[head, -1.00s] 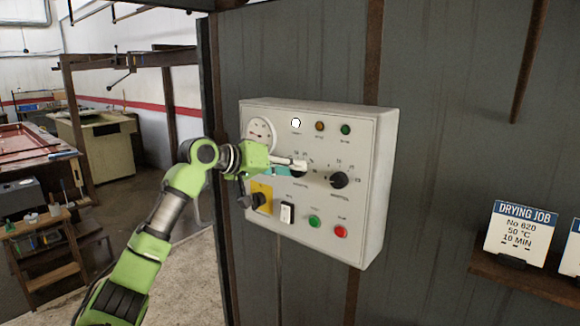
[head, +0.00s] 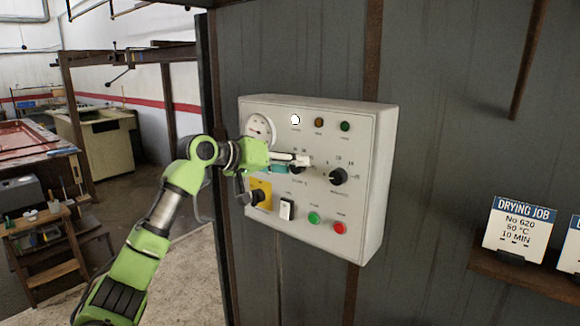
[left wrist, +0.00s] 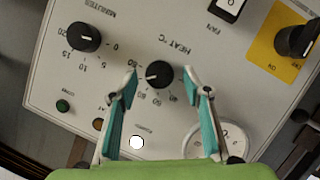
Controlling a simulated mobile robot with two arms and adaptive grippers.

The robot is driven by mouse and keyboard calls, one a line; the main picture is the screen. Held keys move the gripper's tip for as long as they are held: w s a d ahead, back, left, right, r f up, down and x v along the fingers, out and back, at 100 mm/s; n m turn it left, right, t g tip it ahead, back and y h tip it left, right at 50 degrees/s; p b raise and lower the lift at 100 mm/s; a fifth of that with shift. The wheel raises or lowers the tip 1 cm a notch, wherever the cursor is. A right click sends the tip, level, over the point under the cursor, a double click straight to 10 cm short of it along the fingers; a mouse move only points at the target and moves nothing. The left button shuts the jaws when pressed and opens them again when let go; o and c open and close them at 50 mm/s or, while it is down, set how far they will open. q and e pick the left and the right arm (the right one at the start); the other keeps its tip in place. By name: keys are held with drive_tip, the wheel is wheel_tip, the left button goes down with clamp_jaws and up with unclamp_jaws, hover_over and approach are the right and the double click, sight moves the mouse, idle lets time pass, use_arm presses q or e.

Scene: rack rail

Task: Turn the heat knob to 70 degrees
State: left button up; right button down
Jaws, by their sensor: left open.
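The black heat knob (left wrist: 160,74) sits on the pale control panel (left wrist: 60,35), under the upside-down "HEAT °C" label in the left wrist view. My left gripper (left wrist: 161,80) is open, with one teal-padded finger on each side of the knob; contact cannot be told. The knob's pale mark points left toward one finger, which partly hides the scale there. In the head view the left gripper (head: 305,161) is at the panel and partly covers the heat knob (head: 295,170). My right gripper is not in view.
Another black dial, the minutes knob (head: 338,176), is right of the heat knob. A yellow-backed switch (head: 260,195), a white rocker switch (head: 287,209), and green (head: 314,218) and red (head: 340,228) buttons are below. A drying job card (head: 519,232) reads 50 °C, 10 MIN.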

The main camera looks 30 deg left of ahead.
use_arm(q)
drive_tip(key=v, duration=1.1)
drive_tip(key=shift+s, duration=0.35)
drive_tip(key=shift+a+r, duration=0.1)
drive_tip(key=shift+a, duration=0.05)
